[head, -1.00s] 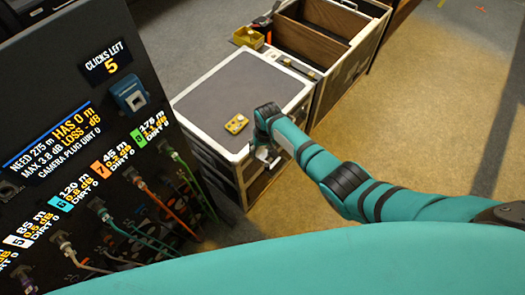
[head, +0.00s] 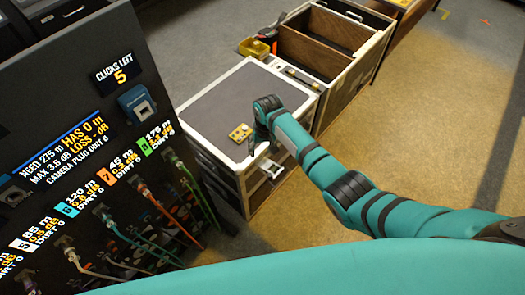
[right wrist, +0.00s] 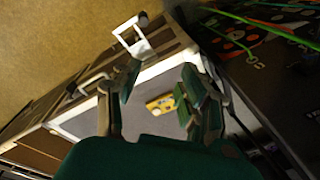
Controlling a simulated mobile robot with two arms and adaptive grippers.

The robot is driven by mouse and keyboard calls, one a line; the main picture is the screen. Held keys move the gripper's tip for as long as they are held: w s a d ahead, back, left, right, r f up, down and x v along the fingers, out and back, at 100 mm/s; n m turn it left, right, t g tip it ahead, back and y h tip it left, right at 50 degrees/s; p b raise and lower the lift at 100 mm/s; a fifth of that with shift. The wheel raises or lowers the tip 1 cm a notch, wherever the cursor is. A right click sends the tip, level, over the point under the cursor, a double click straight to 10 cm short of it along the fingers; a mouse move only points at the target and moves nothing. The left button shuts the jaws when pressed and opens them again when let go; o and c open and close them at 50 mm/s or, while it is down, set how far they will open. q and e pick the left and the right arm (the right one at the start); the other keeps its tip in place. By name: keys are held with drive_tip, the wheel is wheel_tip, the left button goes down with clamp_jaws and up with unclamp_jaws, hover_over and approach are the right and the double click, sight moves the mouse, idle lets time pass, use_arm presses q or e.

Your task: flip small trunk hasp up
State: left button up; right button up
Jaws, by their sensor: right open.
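The small trunk (head: 215,110) has a grey lid with silver edges and stands in the middle of the head view. A pale metal hasp (head: 268,168) sticks out at its front side near the right corner. It also shows in the right wrist view (right wrist: 131,38) as a light bracket with a dark knob, outside the lid's edge. My right gripper (head: 262,142) is above this edge, close to the hasp. In the right wrist view its fingers (right wrist: 158,96) are apart with nothing held between them; the left finger appears near the hasp. Contact cannot be told. My left gripper is not seen.
A yellow device (head: 240,132) lies on the lid. An open wood-lined case (head: 318,45) stands behind, with a yellow bin (head: 254,47) beside it. A dark panel with labels and cables (head: 85,125) stands at left. Floor at right is clear.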

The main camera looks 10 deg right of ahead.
drive_tip(key=shift+w+a+r, duration=0.1)
drive_tip(key=shift+r, duration=0.5)
drive_tip(key=shift+w+a+r, duration=0.1)
drive_tip(key=shift+r, duration=0.45)
drive_tip(key=shift+r, duration=0.1)
wheel_tip(320, 180, up, 12)
drive_tip(key=d, duration=0.1)
drive_tip(key=shift+s, duration=0.45)
drive_tip(key=s+d+f+b, duration=0.25)
drive_tip(key=s+f, duration=0.25)
drive_tip(key=f, duration=0.8)
drive_tip(key=s+d+f+n+b, duration=0.1)
drive_tip(key=s+d+f+b, duration=0.3)
drive_tip(key=f, duration=1)
drive_tip(key=s+f+b, duration=0.2)
drive_tip(key=s+f, duration=0.5)
drive_tip(key=f, duration=0.6)
drive_tip(key=s+d+f+n+b, duration=0.1)
drive_tip(key=s+d+f+b, duration=0.1)
drive_tip(key=s+f, duration=0.4)
drive_tip(key=s+d+f+n+b, duration=0.1)
drive_tip(key=s+f, duration=0.6)
drive_tip(key=s, duration=0.8)
drive_tip(key=s+d+f+b, duration=0.3)
drive_tip(key=s+f, duration=0.3)
drive_tip(key=s, duration=0.4)
drive_tip(key=shift+s+d+f+n+h, duration=0.25)
drive_tip(key=shift+d+f+n+h, duration=0.1)
drive_tip(key=shift+d+n+h, duration=0.05)
